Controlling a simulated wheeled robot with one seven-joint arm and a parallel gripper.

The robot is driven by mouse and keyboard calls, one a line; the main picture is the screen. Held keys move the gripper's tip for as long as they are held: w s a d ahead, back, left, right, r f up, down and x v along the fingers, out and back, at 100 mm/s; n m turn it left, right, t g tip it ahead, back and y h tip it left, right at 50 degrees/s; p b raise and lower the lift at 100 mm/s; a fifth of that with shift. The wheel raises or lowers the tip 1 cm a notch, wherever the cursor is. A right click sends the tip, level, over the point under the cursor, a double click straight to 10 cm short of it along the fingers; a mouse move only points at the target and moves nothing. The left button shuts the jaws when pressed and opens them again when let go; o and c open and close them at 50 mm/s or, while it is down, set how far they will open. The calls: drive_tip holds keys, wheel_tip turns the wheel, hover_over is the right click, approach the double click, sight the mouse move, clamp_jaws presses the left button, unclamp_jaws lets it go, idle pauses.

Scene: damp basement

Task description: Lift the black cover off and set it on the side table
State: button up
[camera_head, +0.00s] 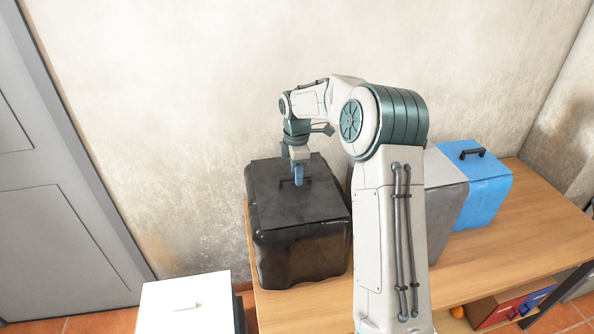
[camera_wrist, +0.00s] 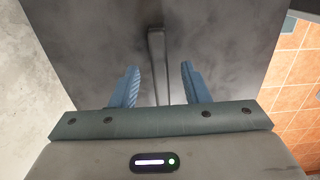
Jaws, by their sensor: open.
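The black cover (camera_head: 300,245) stands at the left end of the wooden table, with a dark bar handle on its flat top. My gripper (camera_head: 299,178) is right above the cover's top, at the handle. In the wrist view the handle (camera_wrist: 157,60) runs between the two blue fingers of my gripper (camera_wrist: 160,85), with a gap on both sides. The fingers are open and hold nothing. Whatever is under the cover is hidden. A low white-topped piece (camera_head: 185,305) stands at the lower left, in front of the table's left end; it may be the side table.
A grey box (camera_head: 448,200) and a blue box (camera_head: 487,195) with a black handle stand to the right on the wooden table (camera_head: 520,250). My arm hides part of the grey one. Red and blue items sit below the table.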

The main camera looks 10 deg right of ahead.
drive_tip(key=shift+f, duration=0.4)
clamp_jaws()
wheel_tip(320, 180, up, 26)
drive_tip(key=p, duration=0.5)
drive_tip(key=shift+p, duration=0.3)
idle(0.6)
